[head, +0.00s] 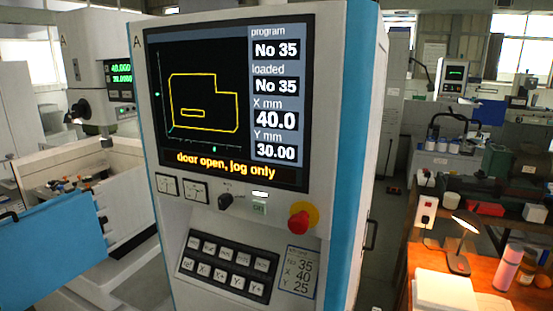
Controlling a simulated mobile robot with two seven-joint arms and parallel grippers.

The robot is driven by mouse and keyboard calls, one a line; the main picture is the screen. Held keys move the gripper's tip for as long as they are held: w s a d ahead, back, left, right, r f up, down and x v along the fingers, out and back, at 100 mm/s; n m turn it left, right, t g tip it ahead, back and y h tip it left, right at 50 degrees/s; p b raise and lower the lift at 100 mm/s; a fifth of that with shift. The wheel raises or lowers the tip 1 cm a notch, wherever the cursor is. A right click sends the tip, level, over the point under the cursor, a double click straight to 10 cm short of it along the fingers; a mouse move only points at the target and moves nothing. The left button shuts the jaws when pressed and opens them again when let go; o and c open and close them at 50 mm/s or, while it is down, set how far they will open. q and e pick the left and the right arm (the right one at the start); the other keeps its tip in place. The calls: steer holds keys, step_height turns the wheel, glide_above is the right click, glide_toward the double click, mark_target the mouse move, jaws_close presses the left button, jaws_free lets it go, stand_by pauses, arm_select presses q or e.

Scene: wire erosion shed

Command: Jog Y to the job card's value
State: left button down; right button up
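The control cabinet's screen (228,95) shows program No 35, loaded No 35, X mm 40.0 and Y mm 30.00. An orange line on it reads "door open, jog only". The job card (299,272) at the lower right of the panel reads No 35, X 40, Y 25. The keypad (228,267) has two rows of keys. Its lower row includes X keys, a key that looks like Y- (238,282) and the Y+ key (257,288) at the right end. Neither of my grippers is in view.
The machine's blue door (50,255) is at the left. A workbench with a lamp (461,250) stands at the right.

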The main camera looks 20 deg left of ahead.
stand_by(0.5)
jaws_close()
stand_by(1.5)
